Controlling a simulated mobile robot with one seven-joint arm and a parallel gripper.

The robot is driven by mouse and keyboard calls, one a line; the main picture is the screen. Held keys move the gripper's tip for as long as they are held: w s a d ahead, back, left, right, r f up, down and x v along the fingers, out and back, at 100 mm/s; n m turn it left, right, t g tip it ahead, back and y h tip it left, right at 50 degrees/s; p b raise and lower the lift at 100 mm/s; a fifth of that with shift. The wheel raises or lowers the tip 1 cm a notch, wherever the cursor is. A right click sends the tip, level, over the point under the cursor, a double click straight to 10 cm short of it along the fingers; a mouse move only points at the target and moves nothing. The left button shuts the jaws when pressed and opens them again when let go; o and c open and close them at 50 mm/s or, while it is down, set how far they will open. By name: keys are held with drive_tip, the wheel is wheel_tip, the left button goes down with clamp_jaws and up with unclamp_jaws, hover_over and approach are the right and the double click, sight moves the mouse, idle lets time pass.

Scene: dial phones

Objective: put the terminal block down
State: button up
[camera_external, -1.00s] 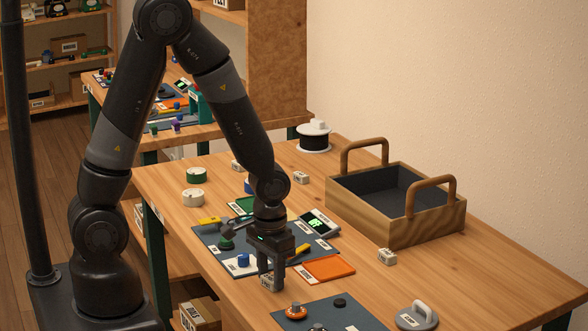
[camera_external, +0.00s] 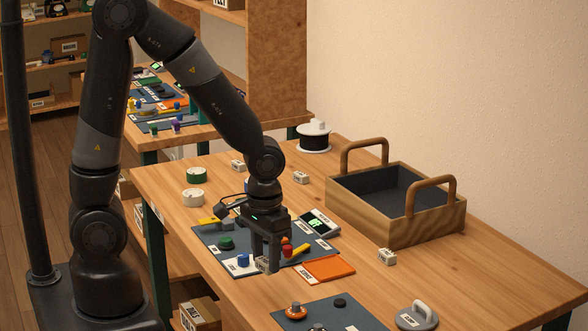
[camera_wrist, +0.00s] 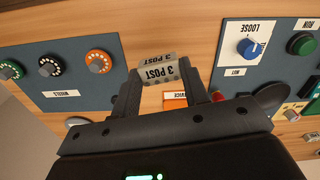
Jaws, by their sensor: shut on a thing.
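My gripper (camera_external: 266,258) is shut on a small grey terminal block (camera_external: 263,265). In the wrist view the block (camera_wrist: 158,72) sits between the two fingertips, and its label reads "3 POST". In the external view it is by the front part of a dark blue panel (camera_external: 211,243), between a white card with a blue knob (camera_external: 243,261) and an orange tray (camera_external: 329,268). I cannot tell whether its underside touches anything.
Similar small blocks stand on the table near the back (camera_external: 300,177) and at the right (camera_external: 387,257). A wooden crate with two handles (camera_external: 440,230) is at the right. A second dial panel (camera_external: 345,312) lies at the front. Bare wood (camera_external: 450,285) lies right of the panels.

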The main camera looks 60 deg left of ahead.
drive_tip(key=s+d+r, duration=0.4)
drive_tip(key=s+d, duration=0.1)
drive_tip(key=d, duration=0.1)
drive_tip(key=w+a+r+n, duration=0.1)
drive_tip(key=w+a+n, duration=0.25)
drive_tip(key=w, duration=0.75)
drive_tip(key=w+a+r+n, duration=0.15)
drive_tip(key=w+n, duration=0.25)
drive_tip(key=w, duration=0.6)
drive_tip(key=w+a+r+n, duration=0.1)
drive_tip(key=w+a+n, duration=0.3)
drive_tip(key=w, duration=0.7)
drive_tip(key=w+a+f+n, duration=0.1)
drive_tip(key=w+a+f, duration=0.1)
drive_tip(key=w+a, duration=0.2)
drive_tip(key=w+a+f+n, duration=0.2)
drive_tip(key=w+a+f, duration=0.1)
drive_tip(key=a, duration=0.5)
drive_tip(key=w+a+f+n, duration=0.1)
drive_tip(key=w+a+f, duration=0.2)
drive_tip(key=w+a, duration=0.3)
drive_tip(key=shift+a+f, duration=0.15)
drive_tip(key=shift+a, duration=0.45)
drive_tip(key=shift+w+a+f, duration=0.1)
drive_tip(key=shift+a, duration=0.05)
drive_tip(key=shift+f, duration=1.95)
drive_tip(key=shift+f, duration=0.15)
